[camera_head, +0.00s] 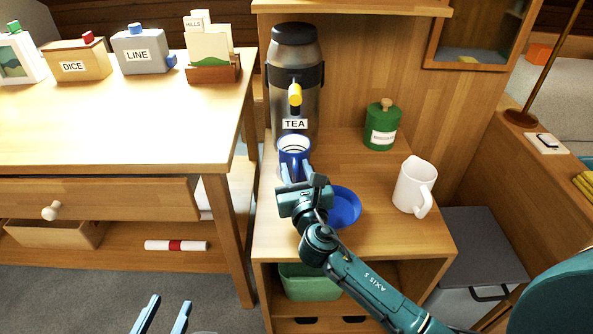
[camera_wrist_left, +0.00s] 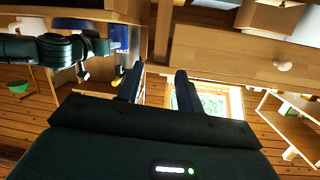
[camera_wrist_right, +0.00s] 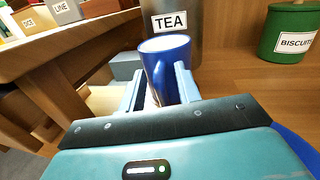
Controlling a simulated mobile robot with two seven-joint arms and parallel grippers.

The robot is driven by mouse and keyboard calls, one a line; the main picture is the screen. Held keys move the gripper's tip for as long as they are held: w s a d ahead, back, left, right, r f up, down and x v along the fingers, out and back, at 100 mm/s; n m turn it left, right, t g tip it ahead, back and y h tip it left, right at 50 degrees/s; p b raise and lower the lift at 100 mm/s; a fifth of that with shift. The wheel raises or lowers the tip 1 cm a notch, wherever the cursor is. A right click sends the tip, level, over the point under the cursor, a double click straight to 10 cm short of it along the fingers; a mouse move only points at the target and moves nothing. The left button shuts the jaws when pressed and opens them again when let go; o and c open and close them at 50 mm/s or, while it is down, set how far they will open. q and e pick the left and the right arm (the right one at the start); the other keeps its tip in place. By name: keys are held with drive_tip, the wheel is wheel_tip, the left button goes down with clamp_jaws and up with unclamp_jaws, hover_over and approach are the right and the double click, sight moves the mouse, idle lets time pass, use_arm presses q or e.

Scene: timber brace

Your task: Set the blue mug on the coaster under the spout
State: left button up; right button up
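The blue mug (camera_head: 294,158) stands upright in front of the TEA dispenser (camera_head: 295,80), below its yellow spout (camera_head: 295,94). It also shows in the right wrist view (camera_wrist_right: 166,62). My right gripper (camera_head: 297,174) is open at the mug's near side. Its fingers are spread, one overlapping the mug's right side in the right wrist view; contact cannot be told. The coaster is not visible; the mug and gripper hide the surface there. My left gripper (camera_head: 164,316) is open and empty, low in front of the left table.
A blue round dish (camera_head: 345,207) lies partly behind my right arm. A white mug (camera_head: 414,187) and green BISCUITS canister (camera_head: 382,125) stand on the right of the cabinet top. The left table (camera_head: 120,130) holds labelled boxes along its back.

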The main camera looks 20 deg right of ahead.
drive_tip(key=shift+s+d+f, duration=0.1)
drive_tip(key=shift+f, duration=0.4)
drive_tip(key=shift+r+p, duration=0.3)
drive_tip(key=shift+s+r, duration=0.15)
drive_tip(key=shift+r, duration=0.1)
use_arm(q)
drive_tip(key=shift+s+a+n+g+y+p, duration=0.15)
drive_tip(key=shift+s+n+g+y+p, duration=0.2)
drive_tip(key=shift+g+p, duration=0.5)
use_arm(e)
drive_tip(key=s, duration=0.7)
drive_tip(key=s+a, duration=0.1)
drive_tip(key=s, duration=0.3)
drive_tip(key=shift+s+a+r, duration=0.1)
drive_tip(key=shift+s+r, duration=0.15)
use_arm(q)
drive_tip(key=shift+s+f, duration=0.1)
